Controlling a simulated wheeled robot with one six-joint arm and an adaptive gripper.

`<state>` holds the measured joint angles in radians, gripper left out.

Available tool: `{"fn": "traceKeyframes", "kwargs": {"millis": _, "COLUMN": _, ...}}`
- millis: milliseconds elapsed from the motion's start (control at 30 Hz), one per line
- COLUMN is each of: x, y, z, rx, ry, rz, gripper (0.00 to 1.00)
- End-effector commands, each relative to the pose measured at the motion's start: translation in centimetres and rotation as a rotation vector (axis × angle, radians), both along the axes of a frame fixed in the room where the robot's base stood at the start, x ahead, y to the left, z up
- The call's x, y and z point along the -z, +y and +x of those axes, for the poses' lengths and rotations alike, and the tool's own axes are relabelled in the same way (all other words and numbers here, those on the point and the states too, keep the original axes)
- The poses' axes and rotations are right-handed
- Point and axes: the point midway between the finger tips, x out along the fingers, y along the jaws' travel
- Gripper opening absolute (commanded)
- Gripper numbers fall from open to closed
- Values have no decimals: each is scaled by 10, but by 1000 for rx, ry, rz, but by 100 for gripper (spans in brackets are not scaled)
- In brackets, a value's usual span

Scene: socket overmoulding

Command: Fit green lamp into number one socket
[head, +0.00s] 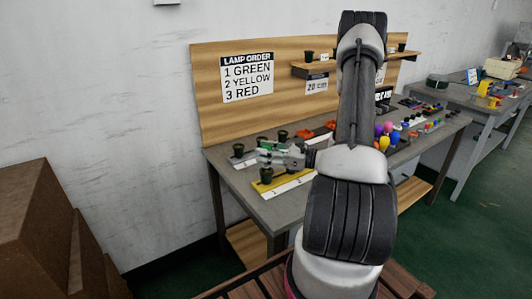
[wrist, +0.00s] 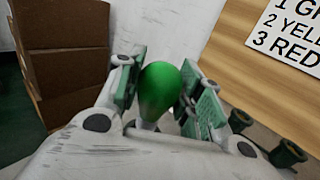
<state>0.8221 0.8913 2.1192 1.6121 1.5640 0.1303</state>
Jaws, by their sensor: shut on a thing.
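My gripper (head: 268,152) is shut on the green lamp, above the left end of the workbench. In the wrist view the rounded green lamp (wrist: 158,88) stands between the two fingers, bulb end outward; its lower end is partly hidden by the gripper body. In the head view I cannot make the lamp out clearly. Dark cup-shaped sockets stand near the gripper: a left one (head: 238,149), a back one (head: 283,135) and a front one (head: 266,174) on a yellow patch. Two sockets also show at lower right in the wrist view (wrist: 287,153). I cannot read any socket number.
A sign (head: 247,77) on the wooden backboard lists 1 green, 2 yellow, 3 red. Coloured lamps (head: 385,135) and small parts lie on the bench's right, partly behind my arm. Brown boxes (head: 40,220) stand at left. A second bench (head: 480,100) is at far right.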

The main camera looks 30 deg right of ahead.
Motion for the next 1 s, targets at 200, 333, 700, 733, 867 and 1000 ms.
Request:
{"fn": "traceKeyframes", "kwargs": {"millis": 200, "x": 3, "y": 0, "z": 0, "rx": 0, "ry": 0, "rz": 0, "gripper": 17}}
{"fn": "traceKeyframes", "kwargs": {"millis": 333, "x": 6, "y": 0, "z": 0, "rx": 0, "ry": 0, "rz": 0, "gripper": 17}}
{"fn": "traceKeyframes", "kwargs": {"millis": 700, "x": 15, "y": 0, "z": 0, "rx": 0, "ry": 1, "rz": 1, "gripper": 17}}
{"fn": "traceKeyframes", "kwargs": {"millis": 733, "x": 16, "y": 0, "z": 0, "rx": 0, "ry": 1, "rz": 1, "gripper": 17}}
{"fn": "traceKeyframes", "kwargs": {"millis": 867, "x": 20, "y": 0, "z": 0, "rx": 0, "ry": 1, "rz": 2, "gripper": 17}}
{"fn": "traceKeyframes", "kwargs": {"millis": 1000, "x": 23, "y": 0, "z": 0, "rx": 0, "ry": 1, "rz": 1, "gripper": 17}}
